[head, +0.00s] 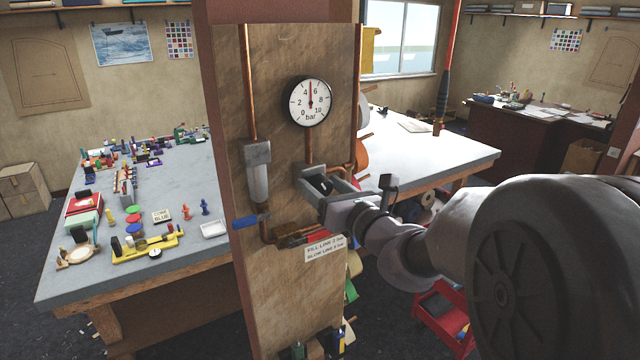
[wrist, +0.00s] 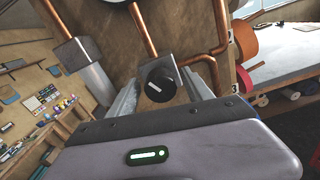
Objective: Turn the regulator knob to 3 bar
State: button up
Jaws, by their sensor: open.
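The round pressure gauge (head: 310,101) is on the wooden board, its red needle pointing almost straight up between 4 and 6, near 5 bar. The black regulator knob (wrist: 158,82) with a pale pointer mark sits on a grey metal body below the gauge.
Copper pipes (head: 251,85) run along the board (head: 285,270). A filter bowl (head: 258,175) and a blue valve lever (head: 250,221) are left of the regulator. A label (head: 325,247) about fill and blow lines is below. A cluttered table (head: 180,190) stands to the left.

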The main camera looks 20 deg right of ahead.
grip_shut()
jog(key=shift+f+b, duration=0.1)
jog(key=shift+b, duration=0.3)
jog(key=n+b, duration=0.3)
jog(key=b, duration=0.1)
jog(key=shift+f, duration=0.2)
jog(key=n+b, duration=0.3)
jog(key=b, duration=0.1)
jog(key=n+b, duration=0.3)
jog(key=b, duration=0.2)
jog(key=shift+n+b, duration=0.4)
jog(key=shift+r+n+b, duration=0.25)
jog(key=shift+n+b, duration=0.75)
jog(key=shift+b, duration=0.2)
jog(key=shift+r, duration=0.1)
